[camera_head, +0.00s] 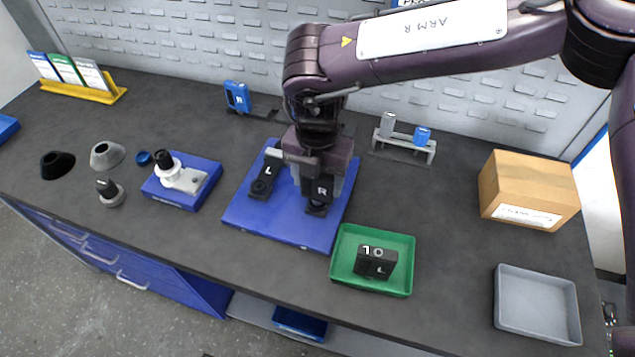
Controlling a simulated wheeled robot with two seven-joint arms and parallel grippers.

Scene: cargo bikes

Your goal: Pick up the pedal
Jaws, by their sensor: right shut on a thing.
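A black piece marked R, which looks like a pedal (322,190), stands over the blue mat (295,234). My right gripper (318,178) comes down over it from above and is shut on it; the gripper hides its upper part. I cannot tell whether the piece touches the mat. A similar black piece marked L (264,183) stands on the mat just left of the gripper. Another black block marked 10 and L (376,262) lies in the green tray (343,243). My left gripper is not in view.
A blue block with a white fitting (180,178) stands left of the mat. A cardboard box (528,190) and an empty grey tray (537,303) are at the right. A grey rack (403,143) stands behind. Bare table lies between green tray and box.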

